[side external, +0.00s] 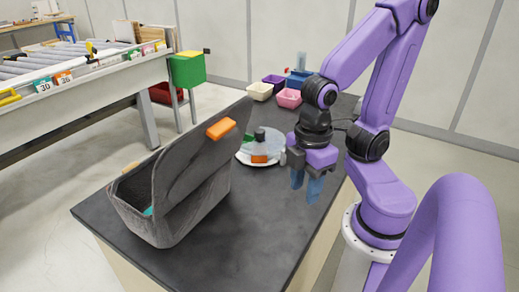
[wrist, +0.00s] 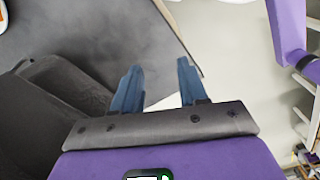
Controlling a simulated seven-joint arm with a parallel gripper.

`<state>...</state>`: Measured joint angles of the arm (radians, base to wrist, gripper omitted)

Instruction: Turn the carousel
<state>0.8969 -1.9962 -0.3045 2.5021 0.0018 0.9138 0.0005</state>
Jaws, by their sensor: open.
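The carousel (side external: 272,146) is a round pale turntable on the dark table, behind the grey felt bin in the side external view. A bottle with an orange label (side external: 259,150) and a dark cap stands on it, with a green item at its left. My gripper (side external: 306,196) has blue fingers pointing down, to the right of the carousel and in front of it, above the table. The fingers are apart with nothing between them, as the wrist view also shows (wrist: 160,85). A small part of a white round edge (wrist: 3,18) shows at the top left of the wrist view.
A tall grey felt bin (side external: 190,195) with an orange handle piece stands on the table (side external: 245,250) at left. The table's front middle is clear. A roller conveyor (side external: 60,75) stands at far left.

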